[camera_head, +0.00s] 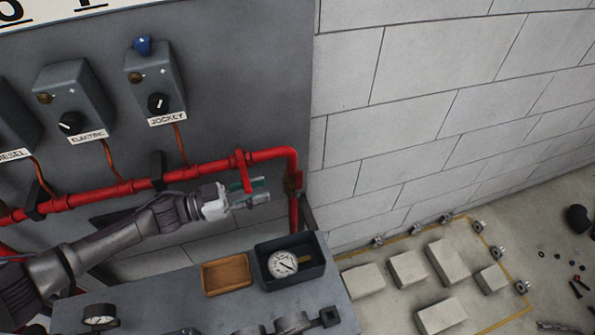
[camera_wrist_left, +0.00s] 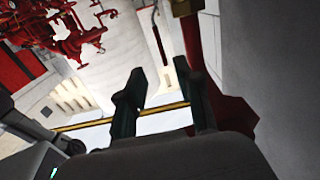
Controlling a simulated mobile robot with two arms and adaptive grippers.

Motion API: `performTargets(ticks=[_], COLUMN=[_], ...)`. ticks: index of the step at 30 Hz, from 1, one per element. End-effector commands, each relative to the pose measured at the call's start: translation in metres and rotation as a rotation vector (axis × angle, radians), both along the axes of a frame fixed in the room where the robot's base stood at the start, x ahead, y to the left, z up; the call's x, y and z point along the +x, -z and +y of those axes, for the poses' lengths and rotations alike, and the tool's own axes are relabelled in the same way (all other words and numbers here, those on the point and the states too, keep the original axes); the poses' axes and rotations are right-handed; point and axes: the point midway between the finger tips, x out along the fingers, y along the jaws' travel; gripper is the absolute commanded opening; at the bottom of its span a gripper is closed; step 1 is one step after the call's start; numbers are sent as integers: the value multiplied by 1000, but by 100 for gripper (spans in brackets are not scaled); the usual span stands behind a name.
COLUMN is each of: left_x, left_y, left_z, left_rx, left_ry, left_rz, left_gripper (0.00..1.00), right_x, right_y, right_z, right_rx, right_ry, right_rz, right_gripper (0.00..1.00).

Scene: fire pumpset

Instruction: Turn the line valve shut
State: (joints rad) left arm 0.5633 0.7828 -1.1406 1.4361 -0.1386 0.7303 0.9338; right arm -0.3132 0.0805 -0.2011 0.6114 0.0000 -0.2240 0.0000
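The line valve (camera_head: 240,158) sits on the red pipe near its right-hand bend. Its red lever (camera_head: 245,177) hangs down from the pipe. My left gripper (camera_head: 262,192) is just below the pipe, with its teal fingers close to the lever's lower end. In the left wrist view the two dark green fingers (camera_wrist_left: 160,110) stand apart with a gap between them. A red flat piece (camera_wrist_left: 230,112) shows beside the right-hand finger; I cannot tell whether they touch. My right gripper is not in view.
Below is a grey bench (camera_head: 215,310) with a wooden tray (camera_head: 226,276) and a dark bin (camera_head: 290,262) holding a gauge. Pale blocks (camera_head: 447,262) lie on the floor at right.

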Motion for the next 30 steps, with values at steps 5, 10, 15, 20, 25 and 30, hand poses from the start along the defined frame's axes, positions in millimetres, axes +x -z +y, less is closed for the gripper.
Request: performTargets(ticks=[5,10,15,20,25,30], left_x=[13,23,29,31,31,31], left_y=[-5,-4,-2,-1,0,0], left_z=[-41,-71,-89,-96,-96,-96], left_rx=[-2,-1,0,1,1,1], left_ry=[2,1,0,-1,-1,-1], left_rz=[-1,-1,0,0,-1,-1], left_gripper=[34,34,34,34,34,20], right_x=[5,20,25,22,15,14], right_y=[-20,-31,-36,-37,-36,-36], right_z=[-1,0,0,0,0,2], right_rx=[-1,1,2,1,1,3], right_ry=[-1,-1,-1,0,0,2], right_rz=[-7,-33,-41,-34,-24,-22], right_gripper=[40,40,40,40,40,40])
